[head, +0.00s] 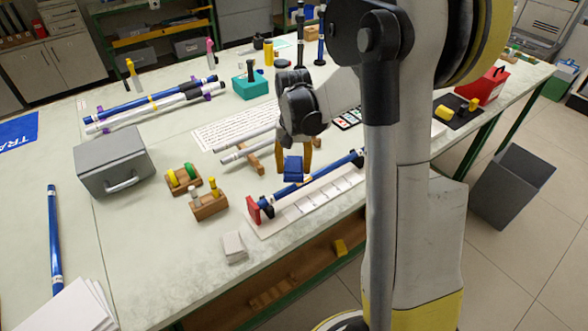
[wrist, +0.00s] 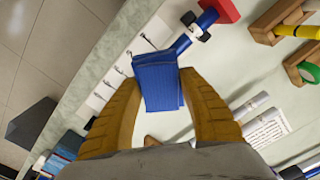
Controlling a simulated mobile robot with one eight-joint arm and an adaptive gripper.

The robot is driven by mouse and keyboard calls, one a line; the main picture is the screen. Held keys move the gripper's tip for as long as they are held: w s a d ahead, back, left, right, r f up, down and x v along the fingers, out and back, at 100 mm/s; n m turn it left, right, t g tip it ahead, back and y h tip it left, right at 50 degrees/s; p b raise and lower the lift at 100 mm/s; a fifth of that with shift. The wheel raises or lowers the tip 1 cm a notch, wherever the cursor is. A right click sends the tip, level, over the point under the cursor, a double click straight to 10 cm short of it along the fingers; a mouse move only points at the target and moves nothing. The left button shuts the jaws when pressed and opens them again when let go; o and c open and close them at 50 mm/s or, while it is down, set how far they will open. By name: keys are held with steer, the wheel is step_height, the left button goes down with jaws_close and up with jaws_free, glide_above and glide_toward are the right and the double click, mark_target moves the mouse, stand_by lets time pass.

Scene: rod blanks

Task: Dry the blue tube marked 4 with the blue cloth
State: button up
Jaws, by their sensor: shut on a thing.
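My gripper (head: 297,158) is shut on the folded blue cloth (head: 293,169). In the wrist view, the cloth (wrist: 158,88) sits between the yellow fingers (wrist: 161,75). A blue tube (head: 313,182) with dark and white bands lies along a pale marked board (head: 300,206), its near end at a red block (head: 253,210). The cloth is over the tube towards its near end; whether they touch I cannot tell. In the wrist view, the tube (wrist: 184,42) shows beyond the cloth, which hides part of it. No number is readable on the tube.
Another blue tube (head: 54,240) lies at the left, and more tubes (head: 150,100) lie in a rack behind. A grey box (head: 112,160) and wooden holders (head: 208,204) stand left of the board. A small pale block (head: 233,247) lies near the front edge.

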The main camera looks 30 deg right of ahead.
steer(key=shift+r+p, duration=0.55)
steer(key=shift+r, duration=0.6)
